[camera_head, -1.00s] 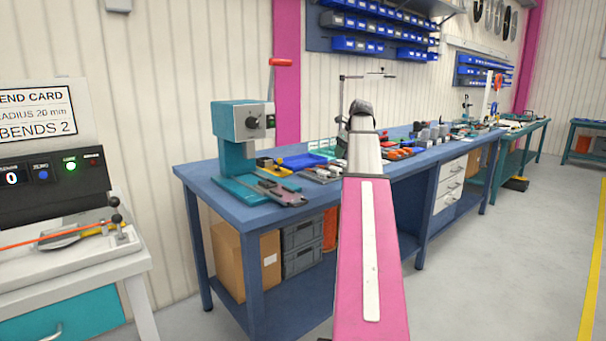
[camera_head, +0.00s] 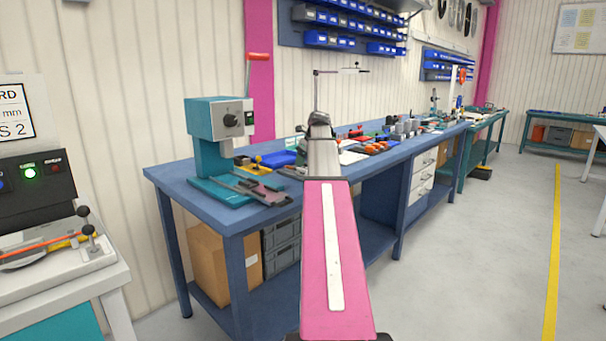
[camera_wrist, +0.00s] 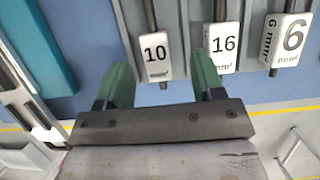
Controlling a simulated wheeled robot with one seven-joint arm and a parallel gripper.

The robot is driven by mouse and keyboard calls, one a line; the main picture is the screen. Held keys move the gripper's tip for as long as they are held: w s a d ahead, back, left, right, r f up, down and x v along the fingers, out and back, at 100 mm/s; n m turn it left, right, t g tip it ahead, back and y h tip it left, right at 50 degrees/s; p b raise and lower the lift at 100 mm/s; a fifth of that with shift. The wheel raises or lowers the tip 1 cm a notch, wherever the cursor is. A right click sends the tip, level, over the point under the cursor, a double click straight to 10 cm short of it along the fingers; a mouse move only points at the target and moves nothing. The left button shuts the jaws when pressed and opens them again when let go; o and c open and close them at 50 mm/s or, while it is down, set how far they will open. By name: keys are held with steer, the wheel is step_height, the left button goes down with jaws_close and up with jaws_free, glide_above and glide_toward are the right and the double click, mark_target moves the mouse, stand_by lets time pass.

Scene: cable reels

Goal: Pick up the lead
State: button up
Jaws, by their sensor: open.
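A thin orange-red strand (camera_head: 45,249), possibly the lead, lies across a fixture on the white bench at the left edge of the head view. It runs out of frame. No lead shows in the wrist view.
The blue workbench (camera_head: 245,222) carries a teal press (camera_head: 213,135) with a red-handled lever, and several small tools and parts. A cardboard box (camera_head: 215,262) and grey crates stand on its lower shelf. The floor (camera_head: 470,270) at the right is clear.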

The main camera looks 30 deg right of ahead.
mark_target(298, 170)
steer(key=x, duration=0.4)
steer(key=shift+a+f, duration=0.15)
steer(key=shift+a, duration=0.1)
steer(key=c, duration=1.1)
steer(key=shift+c, duration=0.2)
